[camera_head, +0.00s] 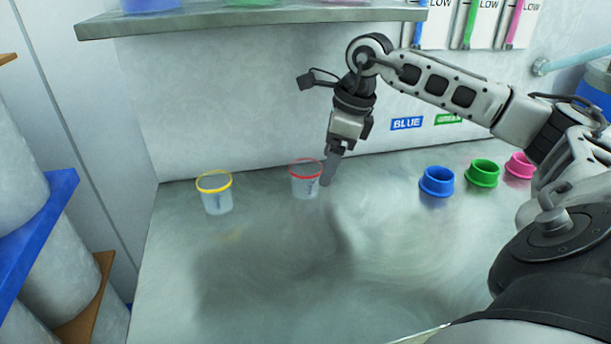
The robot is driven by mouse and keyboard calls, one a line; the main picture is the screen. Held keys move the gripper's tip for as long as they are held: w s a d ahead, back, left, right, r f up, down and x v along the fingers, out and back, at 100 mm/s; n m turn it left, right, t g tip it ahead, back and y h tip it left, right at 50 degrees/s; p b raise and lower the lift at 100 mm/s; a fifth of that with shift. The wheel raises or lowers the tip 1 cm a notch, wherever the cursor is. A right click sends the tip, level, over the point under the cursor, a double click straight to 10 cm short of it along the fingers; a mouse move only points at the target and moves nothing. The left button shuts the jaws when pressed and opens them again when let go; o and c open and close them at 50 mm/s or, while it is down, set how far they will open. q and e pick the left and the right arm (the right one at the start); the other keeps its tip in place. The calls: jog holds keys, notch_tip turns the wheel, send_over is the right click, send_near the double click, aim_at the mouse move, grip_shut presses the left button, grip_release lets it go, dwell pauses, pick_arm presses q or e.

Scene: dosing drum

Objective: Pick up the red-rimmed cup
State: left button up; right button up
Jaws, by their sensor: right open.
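The red-rimmed cup (305,187) is a small translucent cup standing upright on the metal counter, left of centre in the head view. My right gripper (328,178) points down at the cup's right side, with its fingers close to the rim. The fingers overlap one another in this view, and I cannot tell whether they touch the cup. The gripper is open and holds nothing that I can see. My left gripper is not in view.
A yellow-rimmed cup (215,198) stands to the left. Blue (436,187), green (482,178) and pink (520,165) ring-shaped holders stand to the right. A shelf (250,18) overhangs the back. The counter's front (270,300) is clear.

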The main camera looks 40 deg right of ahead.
aim_at(305, 167)
jog(key=w+a+p, duration=0.1)
jog(key=w+a, duration=0.1)
jog(key=w, duration=0.1)
jog(key=shift+w+a+r, duration=0.1)
jog(key=shift+w+a, duration=0.05)
jog(key=shift+a, duration=0.25)
jog(key=x, duration=0.3)
jog(key=shift+d, duration=0.2)
jog(key=c, duration=1)
